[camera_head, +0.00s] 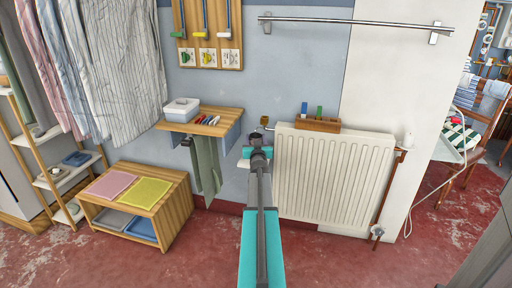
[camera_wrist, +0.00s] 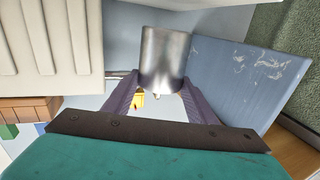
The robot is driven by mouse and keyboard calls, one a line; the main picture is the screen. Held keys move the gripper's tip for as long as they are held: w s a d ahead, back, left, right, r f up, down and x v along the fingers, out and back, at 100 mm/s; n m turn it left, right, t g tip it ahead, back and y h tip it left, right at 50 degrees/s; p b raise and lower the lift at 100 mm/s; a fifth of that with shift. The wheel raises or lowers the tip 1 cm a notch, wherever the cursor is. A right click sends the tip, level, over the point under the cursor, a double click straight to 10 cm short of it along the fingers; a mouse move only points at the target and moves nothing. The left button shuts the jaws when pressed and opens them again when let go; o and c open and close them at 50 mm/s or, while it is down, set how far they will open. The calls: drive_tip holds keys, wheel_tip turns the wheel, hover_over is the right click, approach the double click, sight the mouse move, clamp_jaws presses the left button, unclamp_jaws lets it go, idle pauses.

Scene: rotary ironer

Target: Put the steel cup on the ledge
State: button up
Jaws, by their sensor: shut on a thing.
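My gripper (camera_wrist: 161,92) is shut on the steel cup (camera_wrist: 164,58), a plain shiny cylinder held between the dark fingers in the wrist view. In the head view my gripper (camera_head: 258,152) is in front of the blue wall, between the wooden wall shelf and the radiator. I cannot tell whether this is the ledge, nor whether the cup touches anything.
The white radiator (camera_head: 335,175) stands close on the right, with a wooden block holder (camera_head: 318,124) on top. The wooden wall shelf (camera_head: 228,122) on the left carries a white box (camera_head: 181,110) and hanging green cloths (camera_head: 206,165). A brass fitting (camera_head: 264,121) is behind my gripper.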

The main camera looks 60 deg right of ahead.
drive_tip(key=shift+w+f+b, duration=0.1)
drive_tip(key=shift+f+b, duration=0.55)
drive_tip(key=shift+f, duration=1.1)
drive_tip(key=shift+f, duration=0.15)
drive_tip(key=o, duration=1.1)
drive_tip(key=shift+c, duration=0.2)
drive_tip(key=shift+r, duration=0.2)
drive_tip(key=p+v, duration=0.1)
drive_tip(key=v, duration=1.1)
drive_tip(key=shift+f, duration=0.1)
